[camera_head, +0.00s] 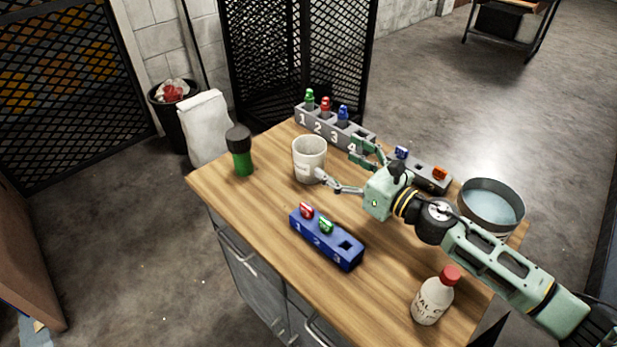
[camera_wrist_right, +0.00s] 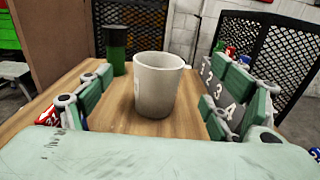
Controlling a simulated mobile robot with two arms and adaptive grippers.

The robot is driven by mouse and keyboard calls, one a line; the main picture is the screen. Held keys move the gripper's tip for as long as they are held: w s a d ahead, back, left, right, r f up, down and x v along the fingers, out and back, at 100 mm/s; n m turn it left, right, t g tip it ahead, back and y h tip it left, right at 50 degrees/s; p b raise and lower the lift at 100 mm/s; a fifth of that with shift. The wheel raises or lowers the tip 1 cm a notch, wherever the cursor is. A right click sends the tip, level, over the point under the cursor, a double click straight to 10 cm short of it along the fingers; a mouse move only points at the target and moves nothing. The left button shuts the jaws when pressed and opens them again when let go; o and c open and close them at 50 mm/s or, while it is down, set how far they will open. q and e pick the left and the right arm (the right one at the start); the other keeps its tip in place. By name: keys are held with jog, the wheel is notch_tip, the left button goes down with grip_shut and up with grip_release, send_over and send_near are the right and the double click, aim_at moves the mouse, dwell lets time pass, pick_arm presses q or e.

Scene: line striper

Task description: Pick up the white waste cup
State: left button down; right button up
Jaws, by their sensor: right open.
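The white waste cup (camera_head: 308,160) stands upright on the wooden workbench in the head view. In the right wrist view the cup (camera_wrist_right: 156,88) stands between my two open fingers, a little beyond them. My right gripper (camera_head: 342,168) is open, low over the table, just to the right of the cup. Its near fingertip is close to the cup's lower side; I cannot tell whether it touches. The cup looks empty from what shows of its inside. My left gripper is not in view.
A grey numbered rack (camera_head: 312,125) with several coloured pieces stands behind the cup. A blue numbered rack (camera_head: 327,240) lies in front. A green, black-capped bottle (camera_head: 240,153) stands left. A metal bowl (camera_head: 490,208) and a red-capped bottle (camera_head: 434,297) are on the right.

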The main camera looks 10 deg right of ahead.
aim_at(322, 160)
notch_tip(322, 160, down, 3)
jog(key=shift+f+b, duration=0.1)
jog(key=shift+b, duration=0.65)
jog(key=shift+w, duration=0.15)
jog(key=shift+w+a, duration=0.2)
jog(key=shift+w, duration=0.1)
jog(key=p+x, duration=0.2)
jog(key=x, duration=0.4)
jog(key=shift+w+a, duration=0.1)
jog(key=shift+a, duration=0.05)
jog(key=shift+w+a, duration=0.2)
jog(key=shift+w, duration=0.1)
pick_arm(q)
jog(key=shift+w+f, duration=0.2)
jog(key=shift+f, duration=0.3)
pick_arm(e)
jog(key=shift+c, duration=0.2)
jog(key=c, duration=1.2)
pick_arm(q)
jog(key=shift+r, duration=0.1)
